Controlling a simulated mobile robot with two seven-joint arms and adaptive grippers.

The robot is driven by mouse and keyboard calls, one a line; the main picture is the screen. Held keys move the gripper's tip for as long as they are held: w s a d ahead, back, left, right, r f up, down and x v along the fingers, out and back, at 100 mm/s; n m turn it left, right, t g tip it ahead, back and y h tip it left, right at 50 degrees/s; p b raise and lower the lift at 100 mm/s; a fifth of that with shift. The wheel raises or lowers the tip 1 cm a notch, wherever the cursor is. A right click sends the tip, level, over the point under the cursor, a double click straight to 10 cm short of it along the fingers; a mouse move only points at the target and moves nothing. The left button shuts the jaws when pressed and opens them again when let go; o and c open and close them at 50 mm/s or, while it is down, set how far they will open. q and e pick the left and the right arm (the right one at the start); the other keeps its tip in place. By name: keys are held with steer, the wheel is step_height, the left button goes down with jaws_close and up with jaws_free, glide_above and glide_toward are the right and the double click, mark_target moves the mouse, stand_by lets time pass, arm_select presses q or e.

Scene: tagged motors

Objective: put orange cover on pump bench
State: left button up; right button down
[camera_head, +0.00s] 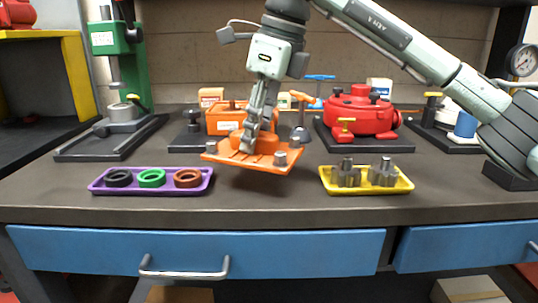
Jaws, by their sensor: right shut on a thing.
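The orange cover (228,153) is a flat plate with a round raised middle and grey bolts at its corners. It hangs tilted above the front of the dark bench top (250,205), with a shadow under it. My right gripper (250,143) comes down from above and is shut on the raised middle of the cover. Behind the cover, an orange pump body (226,120) stands on a black base, partly hidden by my gripper and the cover. My left gripper is not in view.
A purple tray (97,188) with black, green and brown rings lies at left front. A yellow tray (373,189) with metal gears lies at right front. A red pump (360,110) stands behind it. A green press (122,60) stands at back left.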

mark_target(267, 136)
steer(key=shift+w+d+f, duration=0.4)
steer(key=shift+w+d, duration=0.05)
steer(key=shift+w, duration=0.15)
steer(key=shift+w+d+f, duration=0.4)
steer(key=shift+w+d, duration=0.05)
steer(key=shift+w, duration=0.1)
steer(key=shift+f, duration=1.9)
steer(key=shift+f, duration=0.15)
steer(key=c, duration=1.1)
jaws_free()
steer(key=shift+c, duration=0.2)
steer(key=v, duration=1.2)
steer(key=shift+s, duration=0.1)
